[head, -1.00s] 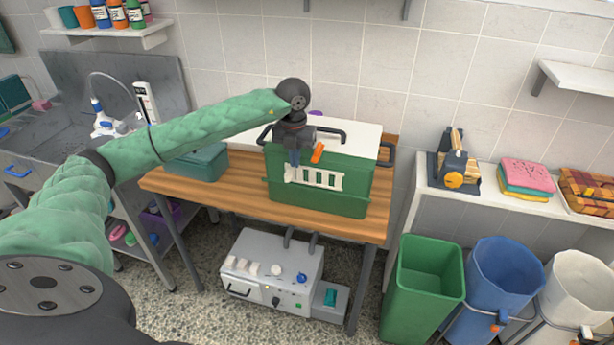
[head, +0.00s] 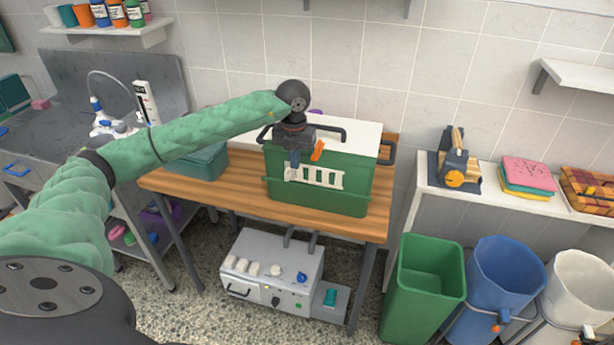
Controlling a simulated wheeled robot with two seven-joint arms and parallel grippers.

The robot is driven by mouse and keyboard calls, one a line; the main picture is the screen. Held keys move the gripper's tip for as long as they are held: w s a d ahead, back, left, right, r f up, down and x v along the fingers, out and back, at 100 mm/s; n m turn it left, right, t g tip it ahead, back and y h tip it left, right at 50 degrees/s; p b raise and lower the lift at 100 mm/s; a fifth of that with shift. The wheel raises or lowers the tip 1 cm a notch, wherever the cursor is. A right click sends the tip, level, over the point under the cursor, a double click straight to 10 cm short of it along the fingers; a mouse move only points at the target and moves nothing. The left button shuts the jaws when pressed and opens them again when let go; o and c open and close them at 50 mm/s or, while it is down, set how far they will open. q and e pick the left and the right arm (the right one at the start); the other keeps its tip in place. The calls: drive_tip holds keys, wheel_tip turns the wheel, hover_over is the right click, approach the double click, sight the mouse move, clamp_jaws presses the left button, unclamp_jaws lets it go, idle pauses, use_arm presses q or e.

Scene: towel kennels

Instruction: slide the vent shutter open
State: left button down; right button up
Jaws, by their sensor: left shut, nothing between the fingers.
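A green box (head: 328,200) with a white lid (head: 357,138) and dark handles stands on a wooden table. Its front carries a white slotted vent shutter (head: 322,177). An orange tab (head: 318,151) shows just above the shutter. My left gripper (head: 294,163) is in front of the box, pointing down, with its fingertips at the left end of the shutter. It is shut with nothing between the fingers. Whether the fingertips touch the shutter I cannot tell. The gripper hides part of the box's upper front. My right gripper is not in view.
A teal container (head: 203,162) stands on the table (head: 240,196) left of the box, behind my left arm. A grey machine (head: 270,270) sits below. Green (head: 428,285) and blue (head: 503,285) bins stand at the right, below a white shelf with a stack of cloths (head: 527,176).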

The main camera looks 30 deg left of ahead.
sight(286, 171)
use_arm(q)
drive_tip(key=shift+f+b, duration=1.45)
drive_tip(key=shift+f, duration=0.5)
drive_tip(key=shift+s+a+b, duration=0.2)
drive_tip(key=shift+a+b, duration=0.15)
drive_tip(key=shift+a, duration=0.35)
drive_tip(key=shift+s+a+b, duration=0.15)
drive_tip(key=shift+a+b, duration=0.15)
drive_tip(key=shift+a, duration=0.4)
drive_tip(key=shift+w+d+r+p, duration=0.15)
drive_tip(key=shift+r+p, duration=0.35)
drive_tip(key=shift+r, duration=0.85)
drive_tip(key=shift+s+d+r+p, duration=0.15)
drive_tip(key=shift+r+p, duration=0.3)
drive_tip(key=shift+r, duration=0.9)
drive_tip(key=shift+w+d+r+p, duration=0.15)
drive_tip(key=shift+r+p, duration=0.35)
drive_tip(key=shift+r, duration=0.85)
drive_tip(key=shift+d+f, duration=0.1)
